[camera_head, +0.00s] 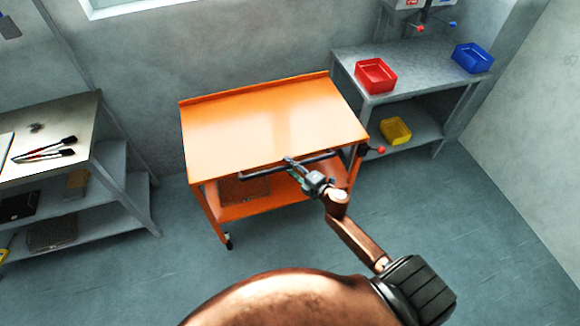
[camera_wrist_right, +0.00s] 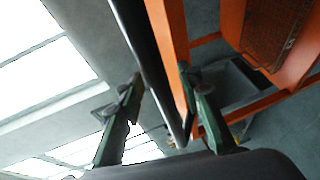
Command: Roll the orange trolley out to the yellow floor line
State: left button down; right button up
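The orange trolley (camera_head: 270,115) stands against the back wall, with a flat top, a lower shelf and a black handle bar (camera_head: 262,175) along its near side. The handle also shows close up in the right wrist view (camera_wrist_right: 147,50). My right gripper (camera_head: 296,168) is at the handle. In the right wrist view its two fingers (camera_wrist_right: 160,88) are spread apart, with the bar running between them and a gap beside the left finger. I cannot tell whether a finger touches the bar. My left gripper is in neither view. No yellow floor line shows.
A grey bench (camera_head: 85,115) with brushes stands left of the trolley. A grey shelf unit (camera_head: 420,65) with red, blue and yellow bins stands close on its right. A brown mesh-like item (camera_head: 243,191) lies on the trolley's lower shelf. The floor (camera_head: 185,265) in front looks clear.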

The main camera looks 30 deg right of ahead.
grip_shut()
dwell(0.3)
dwell(0.5)
